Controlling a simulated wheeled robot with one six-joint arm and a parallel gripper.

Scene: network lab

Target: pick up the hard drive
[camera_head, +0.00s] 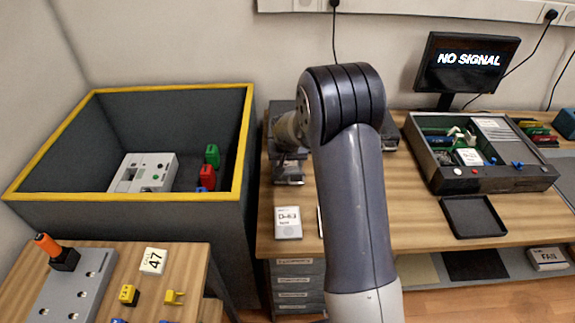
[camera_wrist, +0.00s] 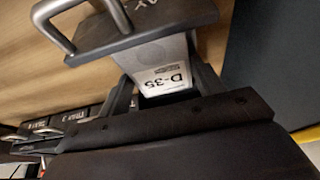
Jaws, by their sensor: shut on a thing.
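My gripper (camera_wrist: 163,82) is shut on a pale hard drive (camera_wrist: 166,76) labelled D-35, with one finger on each side of it. In the wrist view, the drive's far end meets a dark panel with a metal handle (camera_wrist: 82,22); I cannot tell whether the drive is seated in it or only overlaps it. In the head view my arm hides the gripper's fingers and the held drive. Another pale drive (camera_head: 288,223), labelled D-63, lies flat on the wooden bench's front left part.
A yellow-rimmed dark bin (camera_head: 246,128) stands left of the bench. On the bench, right of my arm, are an open parts case (camera_head: 497,180), a black tray (camera_head: 473,217) and a monitor (camera_head: 466,64). Several handled dark units (camera_wrist: 60,128) show lower left in the wrist view.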

